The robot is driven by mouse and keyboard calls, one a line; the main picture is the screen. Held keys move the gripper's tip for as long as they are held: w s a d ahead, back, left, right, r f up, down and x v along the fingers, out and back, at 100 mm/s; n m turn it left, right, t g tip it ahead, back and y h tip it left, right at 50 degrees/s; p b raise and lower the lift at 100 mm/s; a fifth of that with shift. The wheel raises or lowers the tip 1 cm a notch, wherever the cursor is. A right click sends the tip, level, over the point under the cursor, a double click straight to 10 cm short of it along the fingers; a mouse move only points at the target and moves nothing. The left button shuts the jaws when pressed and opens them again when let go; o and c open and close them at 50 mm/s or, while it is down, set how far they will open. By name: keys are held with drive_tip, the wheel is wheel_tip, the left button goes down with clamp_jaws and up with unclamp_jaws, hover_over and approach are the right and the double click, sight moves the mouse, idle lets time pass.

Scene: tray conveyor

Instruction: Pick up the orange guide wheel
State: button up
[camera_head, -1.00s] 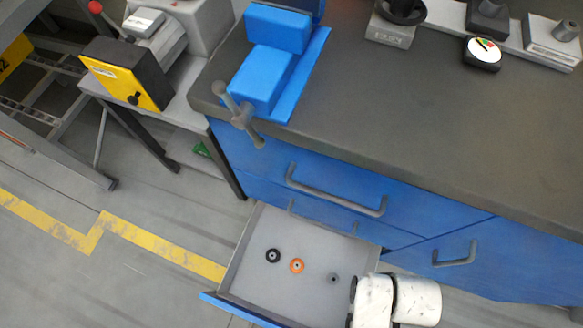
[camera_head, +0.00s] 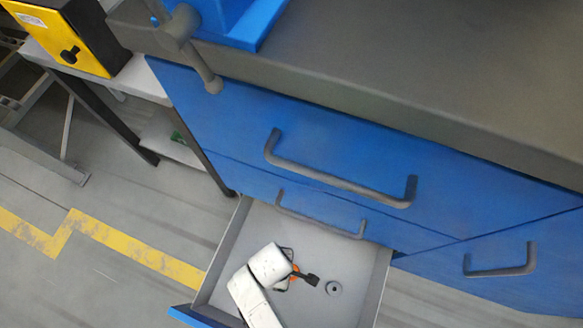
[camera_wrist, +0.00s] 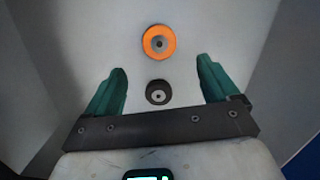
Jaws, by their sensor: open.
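The orange guide wheel (camera_wrist: 159,41) lies flat in the open drawer. In the wrist view it is just beyond my fingertips, near the top centre. In the head view only a sliver of the orange wheel (camera_head: 296,268) shows beside my gripper. My gripper (camera_wrist: 161,76) is open and empty above the drawer floor. A smaller dark wheel (camera_wrist: 158,92) shows between its fingers, nearer the palm. I cannot tell whether the fingers touch anything.
A small grey round part (camera_head: 333,288) lies right of my gripper in the drawer (camera_head: 231,243). Drawer walls stand on both sides. The blue cabinet front with handles (camera_head: 340,183) and the grey worktop (camera_head: 400,75) rise behind the drawer.

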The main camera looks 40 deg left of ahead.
drive_tip(key=f+b, duration=0.1)
drive_tip(key=f, duration=0.1)
drive_tip(key=f+b, duration=0.2)
drive_tip(key=f, duration=0.1)
drive_tip(key=d+f+b, duration=0.1)
drive_tip(key=f+b, duration=0.1)
drive_tip(key=f, duration=0.1)
drive_tip(key=shift+w+d+f, duration=0.1)
drive_tip(key=shift+w+f, duration=0.15)
drive_tip(key=shift+w, duration=0.1)
drive_tip(key=shift+r, duration=0.1)
drive_tip(key=shift+c, duration=0.3)
drive_tip(key=c, duration=1.1)
